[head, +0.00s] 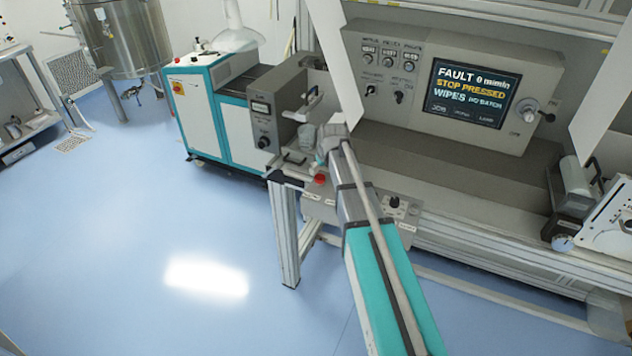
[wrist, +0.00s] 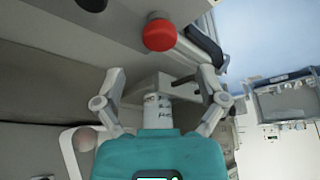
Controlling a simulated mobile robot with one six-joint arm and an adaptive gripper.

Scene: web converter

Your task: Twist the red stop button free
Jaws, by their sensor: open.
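The red stop button (head: 320,180) sits on the front panel below the machine's bench, just below my wrist in the head view. In the wrist view the round red button (wrist: 159,35) stands out from a grey panel, beyond and between my fingertips. My gripper (wrist: 161,76) is open, its two fingers spread, with nothing between them. A gap shows between the fingers and the button, with no contact visible. In the head view my gripper is mostly hidden by my own wrist. The screen (head: 468,92) reads "FAULT 0 m/min", "STOP PRESSED", "WIPES".
A black knob (head: 394,202) is on the panel right of my arm. A grey box with a handle (head: 277,109) stands left of my wrist. A dark knob (wrist: 92,4) shows at the wrist view's top. The blue floor (head: 130,220) at left is clear.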

